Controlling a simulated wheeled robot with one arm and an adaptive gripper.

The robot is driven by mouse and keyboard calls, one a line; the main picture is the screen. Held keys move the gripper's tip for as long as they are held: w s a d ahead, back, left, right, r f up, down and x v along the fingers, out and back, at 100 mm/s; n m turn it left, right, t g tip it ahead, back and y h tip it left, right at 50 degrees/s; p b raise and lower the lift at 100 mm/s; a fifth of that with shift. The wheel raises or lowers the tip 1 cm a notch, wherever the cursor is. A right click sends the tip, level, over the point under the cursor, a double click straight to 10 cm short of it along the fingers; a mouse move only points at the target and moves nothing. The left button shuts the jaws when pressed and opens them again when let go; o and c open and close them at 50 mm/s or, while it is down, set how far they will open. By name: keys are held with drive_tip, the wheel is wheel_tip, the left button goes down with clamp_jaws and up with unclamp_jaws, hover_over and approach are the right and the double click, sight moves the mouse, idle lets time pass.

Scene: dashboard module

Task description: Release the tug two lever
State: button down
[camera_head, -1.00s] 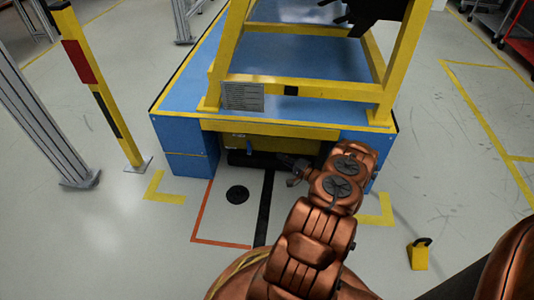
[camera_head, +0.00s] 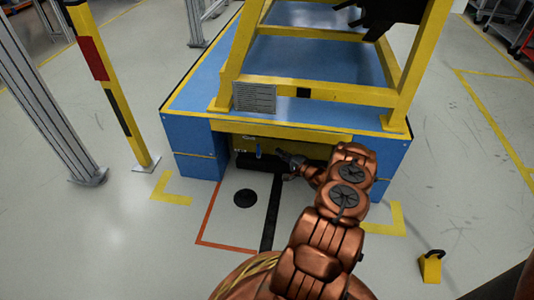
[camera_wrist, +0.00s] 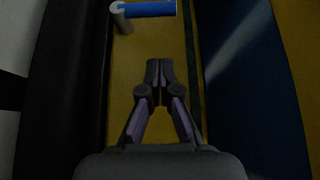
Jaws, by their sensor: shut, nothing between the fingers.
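The tug's lever has a blue handle (camera_head: 258,153) and sits on the yellow front panel (camera_head: 322,160) under the blue platform. In the wrist view the blue handle (camera_wrist: 148,10) lies across the top edge, joined at its left to a pale round mount (camera_wrist: 120,18). My gripper (camera_head: 280,153) is in front of the yellow panel, a little right of the lever. In the wrist view its fingertips (camera_wrist: 160,66) are together and empty, below the lever and apart from it.
The blue platform (camera_head: 195,130) carries a yellow frame (camera_head: 320,93) overhead. A yellow-black post (camera_head: 118,100) stands at left. A yellow block (camera_head: 431,267) lies on the floor at right. Open floor lies to the left and front.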

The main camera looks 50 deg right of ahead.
sight(259, 149)
drive_tip(key=w, duration=0.1)
drive_tip(key=w+a+b, duration=0.1)
drive_tip(key=w, duration=0.2)
drive_tip(key=shift+a+b, duration=0.3)
drive_tip(key=shift+b, duration=0.05)
drive_tip(key=shift+w+a+b, duration=0.3)
drive_tip(key=shift+w+a, duration=0.35)
drive_tip(key=shift+a, duration=0.05)
